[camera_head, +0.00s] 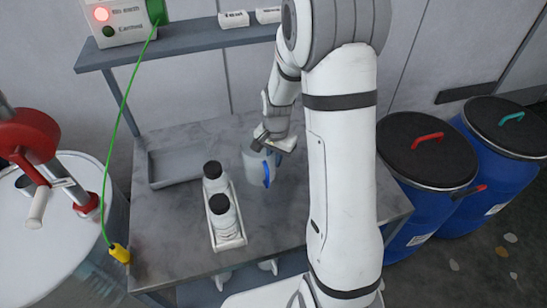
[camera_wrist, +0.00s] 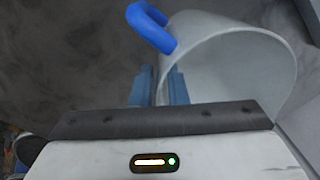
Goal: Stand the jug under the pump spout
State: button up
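The pale jug (camera_head: 255,160) with a blue handle (camera_head: 267,174) is at the middle of the grey metal table. My gripper (camera_head: 268,146) is at its top. In the wrist view the jug (camera_wrist: 235,60) opens toward me, with its handle (camera_wrist: 150,27) at the upper left. My gripper's two blue-grey fingers (camera_wrist: 160,86) are close together on either side of the jug's wall, with the wall between them. Whether its base touches the table is unclear. The red pump (camera_head: 30,135) stands on a white-topped drum at the left; its spout is hard to make out.
On the table (camera_head: 285,215) are a grey tray (camera_head: 187,165) and a white holder (camera_head: 229,242) with two black-capped bottles. A green cable hangs to a yellow plug (camera_head: 120,253). A shelf (camera_head: 180,43) spans the back. Blue drums (camera_head: 430,200) stand at the right.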

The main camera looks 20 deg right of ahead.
jog(key=shift+o, duration=1)
jog(key=shift+w+r, duration=0.1)
jog(key=shift+r, duration=0.45)
notch_tip(320, 180, up, 11)
jog(key=b, duration=0.1)
jog(key=s+a+r+n+t, duration=0.1)
jog(key=s+r+n, duration=0.2)
jog(key=s, duration=0.6)
jog(key=s+a+r+n+t, duration=0.1)
jog(key=s+r+n, duration=0.3)
jog(key=s, duration=0.6)
jog(key=shift+a+n+t, duration=0.15)
jog(key=shift+n+t, duration=0.35)
jog(key=shift+n, duration=0.2)
jog(key=shift+o, duration=0.9)
jog(key=shift+s+a+n, duration=0.1)
jog(key=shift+s+n, duration=0.2)
jog(key=shift+s, duration=0.35)
